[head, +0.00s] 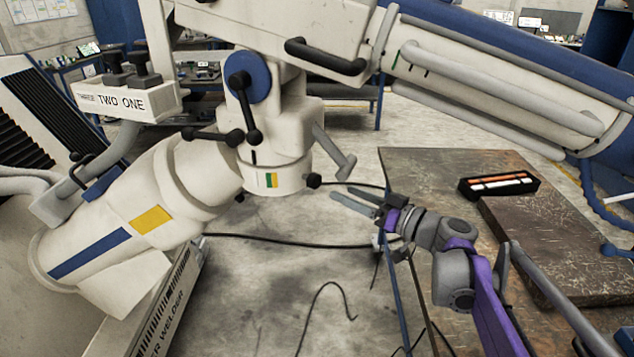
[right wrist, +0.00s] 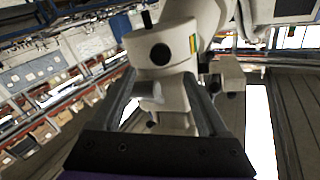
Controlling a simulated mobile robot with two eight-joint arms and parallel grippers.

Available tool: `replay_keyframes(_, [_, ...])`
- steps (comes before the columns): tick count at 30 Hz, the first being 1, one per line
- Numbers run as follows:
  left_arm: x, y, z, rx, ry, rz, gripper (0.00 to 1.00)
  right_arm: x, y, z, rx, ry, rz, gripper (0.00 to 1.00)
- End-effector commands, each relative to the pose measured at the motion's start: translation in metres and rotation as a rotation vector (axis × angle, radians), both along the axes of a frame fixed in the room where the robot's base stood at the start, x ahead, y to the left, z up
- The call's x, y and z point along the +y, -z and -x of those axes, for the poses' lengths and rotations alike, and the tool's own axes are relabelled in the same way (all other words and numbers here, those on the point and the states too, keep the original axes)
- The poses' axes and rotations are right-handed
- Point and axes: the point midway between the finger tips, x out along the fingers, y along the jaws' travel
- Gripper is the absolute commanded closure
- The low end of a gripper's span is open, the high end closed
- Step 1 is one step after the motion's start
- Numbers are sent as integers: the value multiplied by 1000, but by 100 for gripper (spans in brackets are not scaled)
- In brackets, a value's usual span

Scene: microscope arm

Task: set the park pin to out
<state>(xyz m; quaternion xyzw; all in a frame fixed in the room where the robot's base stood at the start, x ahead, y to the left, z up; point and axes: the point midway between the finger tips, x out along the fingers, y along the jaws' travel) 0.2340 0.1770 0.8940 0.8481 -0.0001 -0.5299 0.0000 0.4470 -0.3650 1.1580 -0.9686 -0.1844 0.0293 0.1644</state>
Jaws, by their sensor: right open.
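The white microscope arm fills the left and top of the head view. Its joint housing (head: 278,150) has a collar with a green and orange mark. A grey T-handled pin (head: 335,152), which looks like the park pin, sticks out from the housing's right side, slanting down. My right gripper (head: 352,198) is open and empty, below and right of the pin, apart from it. In the right wrist view the grey pin (right wrist: 150,97) shows between the two fingers, with the housing (right wrist: 160,45) behind. How far the pin is pulled out I cannot tell. My left gripper is not in view.
Black ball-ended levers (head: 240,100) stand on the housing's left, and a small black knob (head: 313,181) is on the collar. A worn metal table (head: 420,170) with a black tray (head: 467,186) stands right. A thick white tube (head: 500,90) hangs above. Cables lie on the floor.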

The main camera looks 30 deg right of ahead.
Motion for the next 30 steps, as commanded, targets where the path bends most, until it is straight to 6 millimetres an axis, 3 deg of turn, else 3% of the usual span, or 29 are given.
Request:
replay_keyframes(13, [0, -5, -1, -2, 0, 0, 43, 31, 0, -74, 3, -4, -1, 24])
replay_keyframes(26, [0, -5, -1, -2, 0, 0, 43, 35, 0, -85, 3, -1, -1, 24])
replay_keyframes(27, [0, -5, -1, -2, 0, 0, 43, 35, 0, -85, 3, -1, -1, 25])
replay_keyframes(30, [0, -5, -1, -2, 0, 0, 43, 35, 0, -85, 3, -1, -1, 43])
